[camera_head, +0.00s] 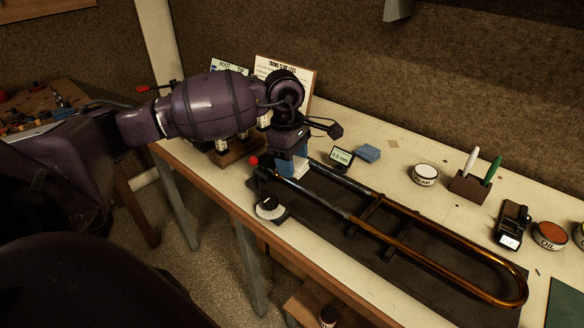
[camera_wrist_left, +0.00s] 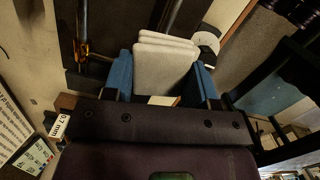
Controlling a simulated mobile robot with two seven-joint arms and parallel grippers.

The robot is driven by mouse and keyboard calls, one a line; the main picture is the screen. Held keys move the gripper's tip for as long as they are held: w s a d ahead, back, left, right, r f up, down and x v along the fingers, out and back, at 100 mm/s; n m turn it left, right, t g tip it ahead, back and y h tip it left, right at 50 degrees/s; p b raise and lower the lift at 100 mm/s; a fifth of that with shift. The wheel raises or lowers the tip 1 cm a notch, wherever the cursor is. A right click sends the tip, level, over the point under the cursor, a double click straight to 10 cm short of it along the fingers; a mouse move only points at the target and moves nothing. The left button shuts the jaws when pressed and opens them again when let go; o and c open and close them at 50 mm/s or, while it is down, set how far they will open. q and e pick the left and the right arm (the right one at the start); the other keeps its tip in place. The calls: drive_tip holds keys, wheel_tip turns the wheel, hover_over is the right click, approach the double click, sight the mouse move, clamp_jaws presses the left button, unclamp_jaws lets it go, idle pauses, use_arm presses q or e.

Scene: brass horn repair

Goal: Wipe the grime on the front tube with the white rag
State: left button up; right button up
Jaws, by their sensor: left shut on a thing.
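My left gripper (camera_head: 291,162) is over the left end of the horn slide and has blue finger pads. It is shut on the white rag (camera_head: 300,170). In the left wrist view the rag (camera_wrist_left: 165,65) is a folded white pad between the blue fingers (camera_wrist_left: 163,85). The slide lies on a dark mat, with two long parallel tubes joined by a brass bend at the right. The front tube (camera_head: 395,246) is silvery at its left and brass further right. I cannot clearly tell grime from shading on it, nor whether the rag touches it. My right gripper is out of view.
A red ball knob (camera_head: 253,161) and a white round dial (camera_head: 270,207) stand by the slide's left end. Behind are a small display (camera_head: 341,157), blue block (camera_head: 368,153), white tin (camera_head: 424,174), pen holder (camera_head: 468,187) and oil tin (camera_head: 549,236). Signs stand behind my arm.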

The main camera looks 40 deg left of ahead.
use_arm(q)
drive_tip(key=shift+a+r+p, duration=0.2)
drive_tip(key=shift+r+p, duration=0.1)
drive_tip(key=shift+r, duration=0.6)
drive_tip(key=shift+r+p, duration=0.55)
drive_tip(key=shift+r, duration=0.8)
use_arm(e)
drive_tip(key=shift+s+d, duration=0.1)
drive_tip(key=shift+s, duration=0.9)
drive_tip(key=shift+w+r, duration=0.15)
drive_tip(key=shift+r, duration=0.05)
